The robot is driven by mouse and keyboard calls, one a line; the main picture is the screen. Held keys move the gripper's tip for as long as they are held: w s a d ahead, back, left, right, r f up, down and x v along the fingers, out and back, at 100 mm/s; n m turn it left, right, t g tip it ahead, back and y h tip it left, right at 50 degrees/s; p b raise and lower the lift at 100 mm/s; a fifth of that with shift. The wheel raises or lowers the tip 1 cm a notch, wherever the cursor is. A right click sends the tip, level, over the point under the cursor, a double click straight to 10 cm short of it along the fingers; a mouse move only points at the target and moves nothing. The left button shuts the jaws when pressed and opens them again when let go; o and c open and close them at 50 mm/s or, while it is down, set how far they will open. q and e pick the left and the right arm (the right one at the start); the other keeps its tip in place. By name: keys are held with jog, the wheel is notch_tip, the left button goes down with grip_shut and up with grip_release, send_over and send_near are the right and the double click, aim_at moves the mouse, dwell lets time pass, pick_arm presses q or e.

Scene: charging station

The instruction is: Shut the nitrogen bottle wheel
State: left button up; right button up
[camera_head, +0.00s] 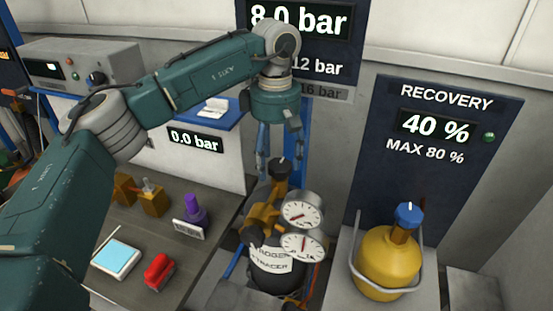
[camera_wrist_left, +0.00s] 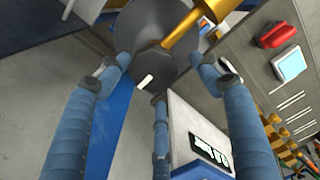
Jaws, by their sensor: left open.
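The nitrogen bottle (camera_head: 272,280) is black with a white label and stands low in the middle of the head view. Its dark wheel (camera_head: 281,165) sits on top of a brass valve, and a white mark shows on the wheel. In the left wrist view the wheel (camera_wrist_left: 153,58) is at top centre, with the brass fitting (camera_wrist_left: 190,22) beside it. My left gripper (camera_head: 279,142) points down just above the wheel. Its blue fingers (camera_wrist_left: 160,88) are spread open around the wheel's outline and hold nothing. I cannot tell whether any finger touches the wheel. My right gripper is not in view.
Two gauges (camera_head: 302,228) stick out right of the valve. A yellow recovery cylinder (camera_head: 388,262) with a blue knob stands at right. A bench (camera_head: 205,262) at left holds a red item (camera_head: 158,271), a purple item (camera_head: 194,209) and brass fittings (camera_head: 150,200). A pressure board hangs behind.

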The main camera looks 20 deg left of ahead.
aim_at(276, 163)
pick_arm(q)
jog(key=shift+d+r, duration=0.25)
notch_tip(276, 163, up, 12)
jog(key=shift+a+f, duration=0.2)
jog(key=shift+f, duration=0.05)
dwell(0.4)
